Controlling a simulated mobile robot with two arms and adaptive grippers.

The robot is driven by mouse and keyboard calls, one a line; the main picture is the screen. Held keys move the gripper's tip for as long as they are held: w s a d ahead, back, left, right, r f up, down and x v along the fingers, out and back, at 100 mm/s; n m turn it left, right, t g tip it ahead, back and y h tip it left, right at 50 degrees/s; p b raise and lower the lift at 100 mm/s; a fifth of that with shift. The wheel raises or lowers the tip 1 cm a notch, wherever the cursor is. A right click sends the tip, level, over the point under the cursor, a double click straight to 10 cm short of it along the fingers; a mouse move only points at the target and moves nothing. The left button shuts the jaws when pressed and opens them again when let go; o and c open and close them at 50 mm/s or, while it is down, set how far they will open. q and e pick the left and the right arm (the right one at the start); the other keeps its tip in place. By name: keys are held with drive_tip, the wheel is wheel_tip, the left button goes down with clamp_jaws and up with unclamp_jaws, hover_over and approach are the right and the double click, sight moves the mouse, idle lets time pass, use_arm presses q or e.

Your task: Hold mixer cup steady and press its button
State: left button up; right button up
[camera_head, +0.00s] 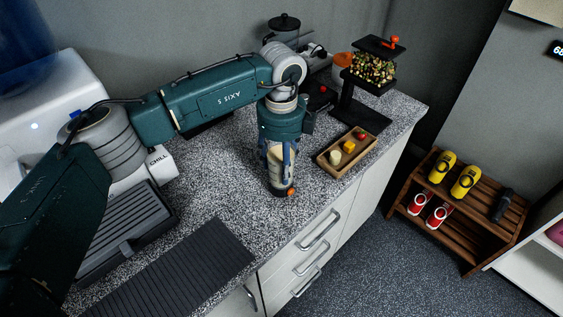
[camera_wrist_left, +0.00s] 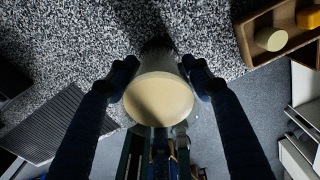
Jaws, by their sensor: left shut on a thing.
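The mixer cup (camera_head: 277,168) stands upright on the speckled countertop, with a dark base and an orange-red button (camera_head: 291,191) low on its front right side. My left gripper (camera_head: 279,160) points down over it, shut on it with a finger on each side. In the left wrist view the cup's pale round top (camera_wrist_left: 158,99) lies between the two dark fingers of my left gripper (camera_wrist_left: 160,72). The button is hidden in that view. My right gripper is not in view.
A wooden tray (camera_head: 327,168) with small coloured pieces lies right of the cup. A black stand with a clear food-filled container (camera_head: 373,68) is behind it. A dark ribbed mat (camera_head: 165,275) lies front left. Counter between mat and cup is clear.

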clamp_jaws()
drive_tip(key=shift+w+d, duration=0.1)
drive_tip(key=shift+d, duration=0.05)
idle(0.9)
